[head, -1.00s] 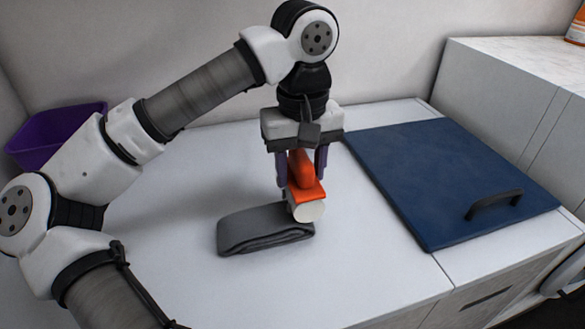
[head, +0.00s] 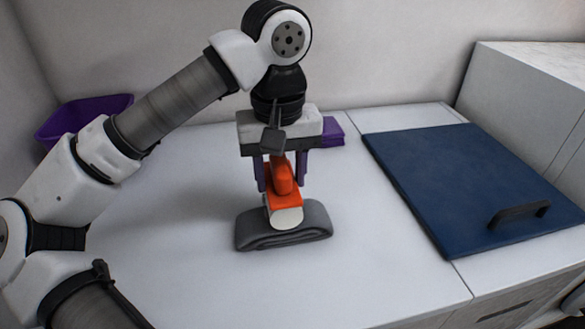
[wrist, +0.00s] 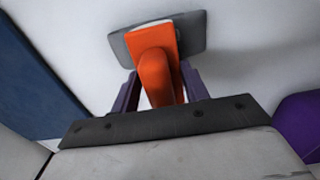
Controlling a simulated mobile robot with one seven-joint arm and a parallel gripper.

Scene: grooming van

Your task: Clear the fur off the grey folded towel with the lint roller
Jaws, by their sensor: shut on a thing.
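The grey folded towel (head: 312,222) lies on the white counter in the head view. It also shows at the top of the wrist view (wrist: 193,32). My gripper (head: 283,176) is shut on the orange handle of the lint roller (head: 282,197), with a purple finger on each side. The roller's white drum (head: 286,216) points down at the middle of the towel and appears to touch it. The orange handle fills the middle of the wrist view (wrist: 157,72) and hides part of the towel. No fur can be made out on the visible cloth.
A blue panel (head: 440,175) with a dark handle (head: 518,213) lies at the right of the counter (head: 380,275). A purple folded item (head: 333,132) lies behind my gripper. A purple bin (head: 85,118) stands at the back left. The counter in front of the towel is clear.

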